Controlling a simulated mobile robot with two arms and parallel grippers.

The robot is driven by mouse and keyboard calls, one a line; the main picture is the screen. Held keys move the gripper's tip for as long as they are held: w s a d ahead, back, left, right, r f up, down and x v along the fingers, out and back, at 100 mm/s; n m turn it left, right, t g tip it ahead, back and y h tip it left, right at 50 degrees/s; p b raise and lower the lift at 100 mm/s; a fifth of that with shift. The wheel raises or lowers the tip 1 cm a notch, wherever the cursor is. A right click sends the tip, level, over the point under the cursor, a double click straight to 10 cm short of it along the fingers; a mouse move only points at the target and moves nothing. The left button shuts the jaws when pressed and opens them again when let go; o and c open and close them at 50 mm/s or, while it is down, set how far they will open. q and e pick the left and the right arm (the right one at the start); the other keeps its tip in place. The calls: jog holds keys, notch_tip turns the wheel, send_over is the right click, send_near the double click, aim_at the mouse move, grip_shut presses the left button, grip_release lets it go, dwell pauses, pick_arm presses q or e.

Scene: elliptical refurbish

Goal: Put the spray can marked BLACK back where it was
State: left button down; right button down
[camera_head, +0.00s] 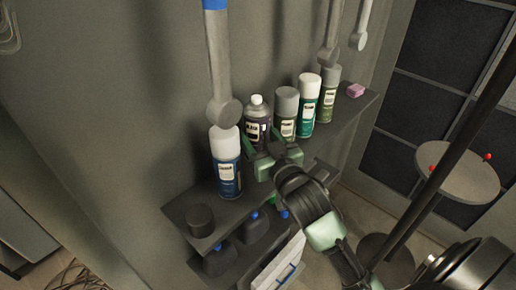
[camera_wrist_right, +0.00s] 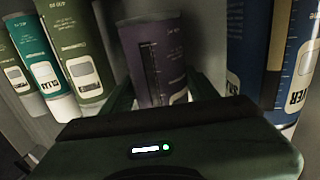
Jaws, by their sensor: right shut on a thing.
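A dark purple spray can (camera_head: 258,118) with a light nozzle top stands upright in the row along the shelf. It also shows in the right wrist view (camera_wrist_right: 155,50), where its label is turned and I cannot read a full word. My right gripper (camera_head: 262,155) is shut on this can, with a finger on each side of it. The gripper hides its lower part, so I cannot tell whether its base touches the shelf. My left gripper is not in view.
The grey shelf (camera_head: 180,208) holds a blue can with a white cap (camera_head: 226,172) to the left, and an olive can (camera_head: 286,105), a teal can (camera_head: 307,100) and another olive can (camera_head: 328,95) to the right. A dark round pot (camera_head: 200,220) and a pink block (camera_head: 355,90) are at the ends.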

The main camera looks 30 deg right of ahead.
aim_at(258, 149)
jog(key=shift+f, duration=2.25)
jog(key=shift+f, duration=0.15)
jog(key=shift+c, duration=2.1)
grip_release()
jog(key=shift+s, duration=0.1)
jog(key=s+b, duration=0.3)
jog(key=s, duration=0.9)
jog(key=shift+a, duration=0.4)
